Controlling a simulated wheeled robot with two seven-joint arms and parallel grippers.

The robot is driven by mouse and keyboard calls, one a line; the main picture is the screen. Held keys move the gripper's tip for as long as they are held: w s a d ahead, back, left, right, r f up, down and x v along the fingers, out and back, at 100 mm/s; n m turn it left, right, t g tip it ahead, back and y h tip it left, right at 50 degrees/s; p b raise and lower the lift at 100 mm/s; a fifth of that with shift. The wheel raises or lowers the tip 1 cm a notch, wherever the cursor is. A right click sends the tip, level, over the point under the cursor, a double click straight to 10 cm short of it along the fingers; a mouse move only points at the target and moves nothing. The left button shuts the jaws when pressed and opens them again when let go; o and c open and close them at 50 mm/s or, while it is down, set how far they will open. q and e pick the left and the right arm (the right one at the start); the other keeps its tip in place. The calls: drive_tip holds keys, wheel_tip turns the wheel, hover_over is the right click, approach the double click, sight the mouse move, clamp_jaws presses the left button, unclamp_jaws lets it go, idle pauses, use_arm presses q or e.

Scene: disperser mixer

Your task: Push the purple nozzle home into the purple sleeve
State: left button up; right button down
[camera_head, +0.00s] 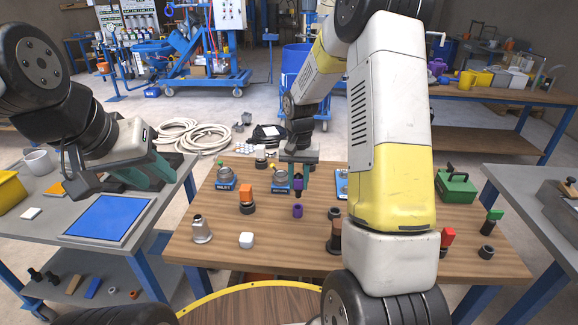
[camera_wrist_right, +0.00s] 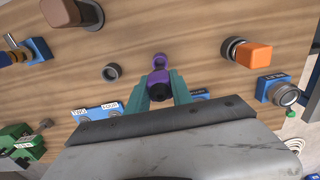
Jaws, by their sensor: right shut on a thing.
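My right gripper (camera_head: 298,174) is shut on the purple nozzle (camera_head: 298,184) and holds it above the wooden table. The nozzle also shows between the teal fingers in the right wrist view (camera_wrist_right: 158,78), with a dark end toward the camera. The purple sleeve (camera_head: 297,211) stands on the table below the nozzle, with a visible gap between them in the head view. In the wrist view the sleeve (camera_wrist_right: 160,60) shows just beyond the nozzle, partly hidden by it. My left gripper (camera_head: 155,171) is over the grey side table, teal fingers apart and empty.
A green box (camera_head: 456,186) stands at the right. My right arm hides part of the table.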

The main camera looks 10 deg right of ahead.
sight(298, 197)
drive_tip(key=shift+f, duration=1.4)
drive_tip(key=shift+f, duration=2)
drive_tip(key=c, duration=1.1)
unclamp_jaws()
drive_tip(key=shift+o, duration=0.2)
drive_tip(key=shift+r, duration=0.1)
wheel_tip(298, 197, up, 8)
drive_tip(key=shift+f, duration=0.2)
drive_tip(key=shift+r, duration=0.1)
